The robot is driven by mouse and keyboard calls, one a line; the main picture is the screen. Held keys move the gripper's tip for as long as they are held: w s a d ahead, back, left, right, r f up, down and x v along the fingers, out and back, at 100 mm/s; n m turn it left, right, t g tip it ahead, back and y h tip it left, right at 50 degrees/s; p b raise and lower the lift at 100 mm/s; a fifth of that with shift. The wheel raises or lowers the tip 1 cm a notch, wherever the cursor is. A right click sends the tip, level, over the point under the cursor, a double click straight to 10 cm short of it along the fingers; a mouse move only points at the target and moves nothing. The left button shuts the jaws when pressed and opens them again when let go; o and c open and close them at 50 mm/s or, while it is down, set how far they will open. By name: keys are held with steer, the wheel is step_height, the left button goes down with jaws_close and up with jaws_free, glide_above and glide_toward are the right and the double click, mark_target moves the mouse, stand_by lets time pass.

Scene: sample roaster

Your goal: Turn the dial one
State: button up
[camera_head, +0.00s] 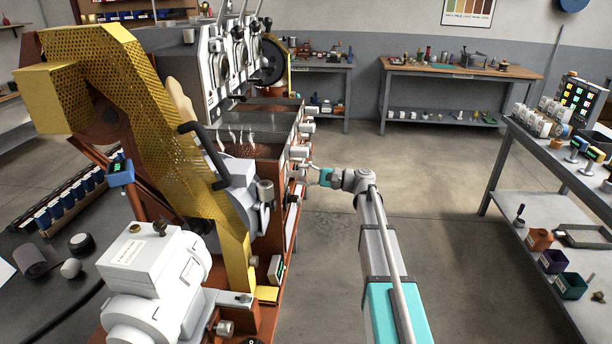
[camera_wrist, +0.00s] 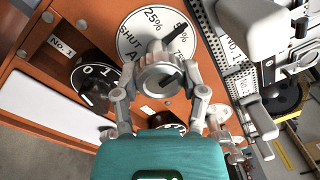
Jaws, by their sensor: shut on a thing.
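In the wrist view a round metal knob (camera_wrist: 158,76) sits in front of a white dial plate (camera_wrist: 135,32) marked SHUT, 25% and further percentages. A dark pointer on the plate points to the upper right. My gripper (camera_wrist: 160,95) has one finger on each side of the knob and is shut on it. A black dial (camera_wrist: 98,80) marked 0 and 1 is left of it, near a No. 1 label (camera_wrist: 62,46). Another black dial (camera_wrist: 166,122) is partly hidden behind my gripper. In the head view my gripper (camera_head: 313,175) meets the roaster's right-hand front, where the knob is too small to make out.
The roaster's orange panel (camera_wrist: 38,70) surrounds the dials. A white housing (camera_wrist: 250,25) and metal handles (camera_wrist: 262,120) stand close on the right in the wrist view. A grey shelf table (camera_head: 545,150) stands right, with open floor (camera_head: 440,180) between.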

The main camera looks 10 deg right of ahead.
steer(key=shift+s+a+f+m, duration=0.1)
steer(key=shift+s+a+m, duration=0.05)
steer(key=shift+m, duration=0.55)
steer(key=o, duration=1.2)
steer(key=shift+c, duration=0.2)
